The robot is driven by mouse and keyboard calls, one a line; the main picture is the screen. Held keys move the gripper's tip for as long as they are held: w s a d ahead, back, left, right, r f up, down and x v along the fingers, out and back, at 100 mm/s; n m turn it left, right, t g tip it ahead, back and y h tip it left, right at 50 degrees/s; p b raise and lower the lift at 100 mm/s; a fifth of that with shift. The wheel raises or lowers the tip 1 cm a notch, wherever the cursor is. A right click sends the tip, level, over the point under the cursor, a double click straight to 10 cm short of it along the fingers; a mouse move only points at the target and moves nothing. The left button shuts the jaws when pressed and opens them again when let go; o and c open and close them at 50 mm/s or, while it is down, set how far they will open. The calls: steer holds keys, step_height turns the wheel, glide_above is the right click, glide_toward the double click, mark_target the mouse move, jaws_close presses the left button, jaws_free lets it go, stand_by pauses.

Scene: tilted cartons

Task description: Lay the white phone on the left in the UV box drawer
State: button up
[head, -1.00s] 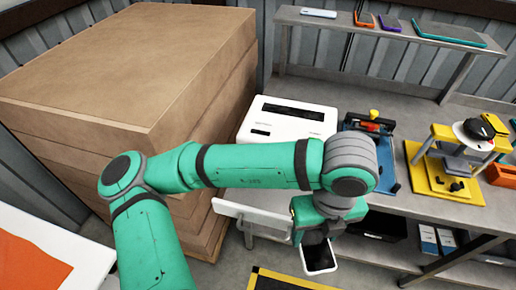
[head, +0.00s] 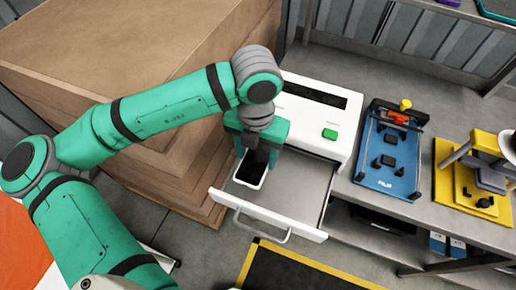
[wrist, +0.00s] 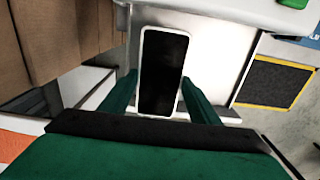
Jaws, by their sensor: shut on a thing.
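The white phone (head: 250,172), white-edged with a black screen, is between the fingers of my gripper (head: 257,150). In the wrist view the phone (wrist: 163,75) lies between the two green fingers (wrist: 160,98), which close on its sides. The UV box (head: 312,112) is white with a dark slot and a green button on top. Its drawer (head: 298,190) is pulled out toward the front, with a grey floor and a white front with a handle. My gripper holds the phone over the left part of the drawer. I cannot tell whether the phone touches the floor.
Stacked brown cartons (head: 160,50) stand close on the left. A blue fixture (head: 390,160) and a yellow press (head: 465,180) stand on the bench to the right. A yellow-edged dark mat (head: 290,270) lies on the ground in front. The drawer's right part is clear.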

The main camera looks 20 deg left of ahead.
mark_target(258, 159)
steer(key=shift+w+f, duration=0.1)
steer(key=shift+f, duration=0.85)
steer(key=shift+d+f, duration=0.15)
steer(key=shift+f, duration=0.4)
steer(key=shift+s+a+f, duration=0.1)
steer(key=shift+f, duration=0.5)
steer(key=shift+s+a+f, duration=0.1)
steer(key=shift+f, duration=0.45)
steer(key=shift+w+d+f, duration=0.1)
steer(key=shift+f, duration=1.65)
steer(key=shift+f, duration=0.2)
steer(key=o, duration=1.3)
